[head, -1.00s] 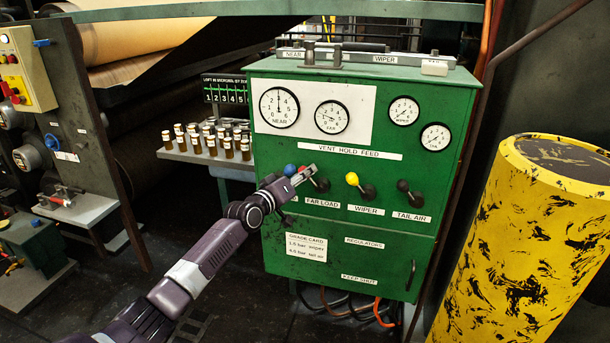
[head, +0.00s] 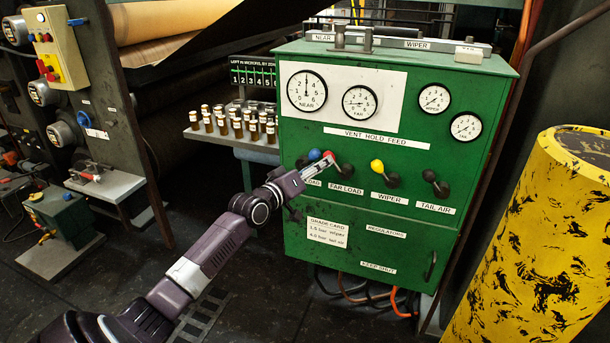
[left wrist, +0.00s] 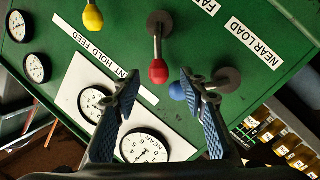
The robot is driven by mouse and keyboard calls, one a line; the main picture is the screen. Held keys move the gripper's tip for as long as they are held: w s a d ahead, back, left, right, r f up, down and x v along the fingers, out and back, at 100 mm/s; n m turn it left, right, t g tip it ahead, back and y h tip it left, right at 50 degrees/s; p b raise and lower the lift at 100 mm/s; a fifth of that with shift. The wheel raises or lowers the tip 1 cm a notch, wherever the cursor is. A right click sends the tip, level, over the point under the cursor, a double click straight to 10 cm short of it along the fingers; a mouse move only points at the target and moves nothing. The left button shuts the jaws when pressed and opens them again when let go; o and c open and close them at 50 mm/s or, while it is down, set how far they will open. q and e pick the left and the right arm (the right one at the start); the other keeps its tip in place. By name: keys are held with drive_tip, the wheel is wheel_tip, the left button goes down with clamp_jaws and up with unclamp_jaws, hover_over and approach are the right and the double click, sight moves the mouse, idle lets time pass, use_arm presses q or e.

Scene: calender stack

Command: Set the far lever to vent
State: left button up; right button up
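The far lever has a red knob and sits above the FAR LOAD label (head: 346,188) on the green cabinet (head: 470,92). Its red knob (head: 328,155) lies up and left of its pivot in the head view, much like the yellow and black levers. My left gripper (head: 318,168) is at this knob. In the left wrist view the red knob (left wrist: 158,71) shows between the spread fingers of the left gripper (left wrist: 160,80), with gaps on both sides. The VENT HOLD FEED strip (head: 377,138) is above the levers. My right gripper is not in view.
The near lever's blue knob (head: 314,154) is close beside the gripper; in the left wrist view the blue knob (left wrist: 178,91) is near the right-hand finger. The yellow wiper knob (head: 377,166) and black tail air knob (head: 429,175) are to the right. A yellow drum (head: 540,240) stands at right.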

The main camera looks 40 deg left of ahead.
use_arm(q)
drive_tip(key=s, duration=0.6)
drive_tip(key=shift+s+r, duration=0.15)
idle(0.4)
